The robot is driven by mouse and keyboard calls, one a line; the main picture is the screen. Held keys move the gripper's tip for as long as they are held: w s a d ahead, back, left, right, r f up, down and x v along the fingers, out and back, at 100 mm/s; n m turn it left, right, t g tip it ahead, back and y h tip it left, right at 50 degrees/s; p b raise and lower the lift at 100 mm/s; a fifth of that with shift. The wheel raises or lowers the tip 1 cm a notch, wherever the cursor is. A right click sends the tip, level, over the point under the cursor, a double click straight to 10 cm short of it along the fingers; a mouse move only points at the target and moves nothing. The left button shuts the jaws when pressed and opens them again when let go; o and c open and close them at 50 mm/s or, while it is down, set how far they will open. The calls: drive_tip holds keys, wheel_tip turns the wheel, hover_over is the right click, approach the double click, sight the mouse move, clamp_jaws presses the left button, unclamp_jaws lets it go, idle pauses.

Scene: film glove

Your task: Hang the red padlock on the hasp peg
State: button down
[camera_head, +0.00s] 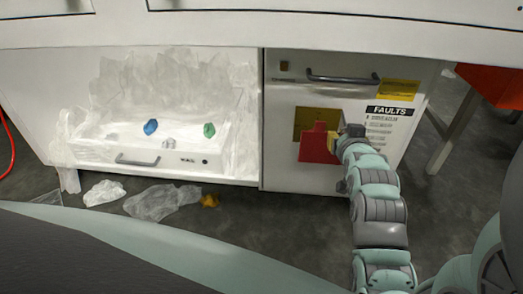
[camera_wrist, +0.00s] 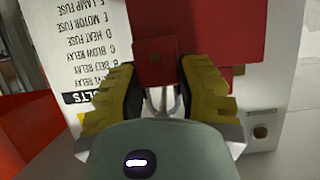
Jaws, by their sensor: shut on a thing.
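The red padlock (camera_head: 316,146) is in front of the cabinet door, overlapping a yellow square (camera_head: 312,116) there. My gripper (camera_head: 342,138) reaches it from the right and is shut on it. Whether the padlock touches the door or a peg is unclear.
The white door (camera_head: 282,165) carries a dark handle (camera_head: 342,78), a yellow label (camera_head: 398,91) and a FAULTS list (camera_head: 384,125). At left, an open drawer (camera_head: 185,158) holds clear film and blue and green items. Crumpled film (camera_head: 160,201) lies on the floor. A worktop edge (camera_head: 250,28) overhangs.

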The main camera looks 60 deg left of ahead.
drive_tip(key=c, duration=0.6)
unclamp_jaws()
drive_tip(key=v, duration=0.7)
drive_tip(key=shift+d, duration=0.25)
drive_tip(key=shift+s+r, duration=0.1)
drive_tip(key=shift+r, duration=0.05)
